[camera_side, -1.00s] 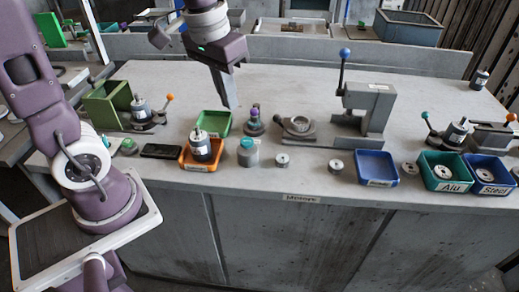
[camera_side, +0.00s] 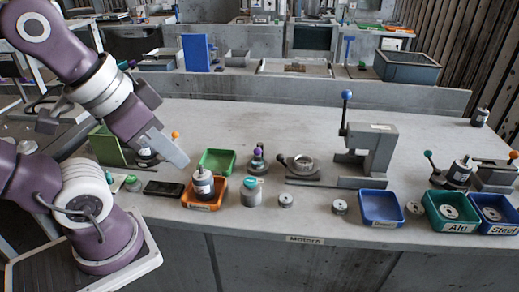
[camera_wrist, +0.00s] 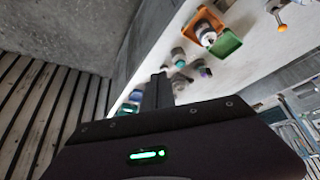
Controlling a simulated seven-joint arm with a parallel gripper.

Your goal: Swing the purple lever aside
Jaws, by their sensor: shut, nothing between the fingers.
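The purple lever's knob (camera_side: 257,152) shows as a small purple ball on a small grey fixture (camera_side: 257,165) near the middle of the bench in the side view. The knob also shows in the wrist view (camera_wrist: 205,72). Its arm is too small to make out, so I cannot tell its exact angle. My gripper (camera_side: 177,158) is shut and empty. In the side view it appears left of the lever, near the orange tray, and apart from the lever. Its dark fingers (camera_wrist: 157,92) also show in the wrist view.
An orange tray (camera_side: 213,207) holds a motor (camera_side: 203,184), with a green tray (camera_side: 229,163) behind it. A turquoise-topped cylinder (camera_side: 252,192) stands in front of the lever. A grey round fixture (camera_side: 303,168) and a blue-knobbed press (camera_side: 377,150) stand to its right.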

